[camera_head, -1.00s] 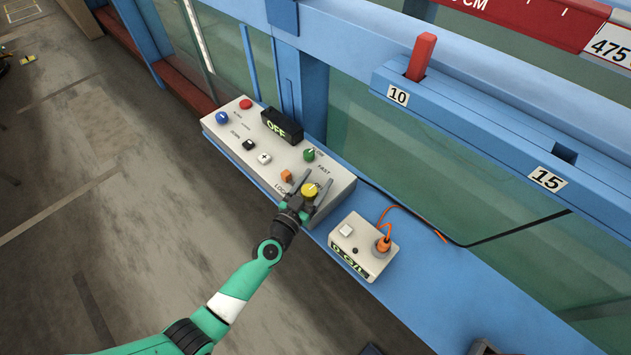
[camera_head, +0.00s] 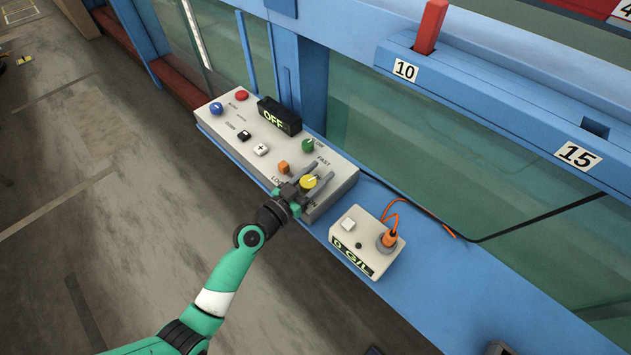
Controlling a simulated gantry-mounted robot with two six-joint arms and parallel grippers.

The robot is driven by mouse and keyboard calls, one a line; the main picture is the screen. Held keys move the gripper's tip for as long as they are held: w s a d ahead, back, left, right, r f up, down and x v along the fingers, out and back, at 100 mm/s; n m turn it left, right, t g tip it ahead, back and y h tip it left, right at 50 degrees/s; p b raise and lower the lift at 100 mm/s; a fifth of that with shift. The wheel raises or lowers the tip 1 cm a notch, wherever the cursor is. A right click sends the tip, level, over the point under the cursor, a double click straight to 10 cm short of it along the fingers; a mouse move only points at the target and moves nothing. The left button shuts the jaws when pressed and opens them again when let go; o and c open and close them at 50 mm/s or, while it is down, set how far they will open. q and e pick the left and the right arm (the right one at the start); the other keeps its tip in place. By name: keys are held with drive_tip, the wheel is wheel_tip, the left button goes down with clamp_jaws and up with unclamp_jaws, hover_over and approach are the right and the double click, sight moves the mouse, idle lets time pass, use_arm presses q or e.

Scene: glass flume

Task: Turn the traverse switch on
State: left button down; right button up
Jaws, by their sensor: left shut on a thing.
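A pale control box (camera_head: 226,128) sits on the blue ledge in the head view. I cannot tell from the partly hidden labels which control is the traverse switch. My right gripper is not in view.
A smaller pale box (camera_head: 365,226) with an orange plug and cable stands to the right on the ledge. Behind is the glass flume wall (camera_head: 400,140). A red peg (camera_head: 431,27) stands in the blue rail at slot 10. The ledge right of the small box is mostly clear.

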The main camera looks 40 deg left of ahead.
use_arm(q)
drive_tip(key=m+h+b, duration=0.1)
drive_tip(key=b, duration=0.1)
drive_tip(key=m+h+b, duration=0.1)
drive_tip(key=h+b, duration=0.1)
drive_tip(key=m+h+b, duration=0.1)
drive_tip(key=b, duration=0.1)
drive_tip(key=shift+d+f+h+b, duration=0.3)
drive_tip(key=shift+d+f+b, duration=0.05)
drive_tip(key=shift+f, duration=0.05)
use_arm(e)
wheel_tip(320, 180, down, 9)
use_arm(q)
drive_tip(key=shift+d+r+m+g+h, duration=0.1)
drive_tip(key=shift+r+m+g+h, duration=0.2)
drive_tip(key=shift+h, duration=0.2)
drive_tip(key=p, duration=0.1)
drive_tip(key=m+h+p, duration=0.1)
drive_tip(key=p, duration=0.1)
drive_tip(key=shift+s+d+r+g, duration=0.15)
drive_tip(key=shift+r+g, duration=0.1)
drive_tip(key=shift+g, duration=0.15)
drive_tip(key=shift+d+f+h+p, duration=0.1)
drive_tip(key=shift+f+h+p, duration=0.05)
drive_tip(key=shift+h+p, duration=0.6)
drive_tip(key=shift+m, duration=0.3)
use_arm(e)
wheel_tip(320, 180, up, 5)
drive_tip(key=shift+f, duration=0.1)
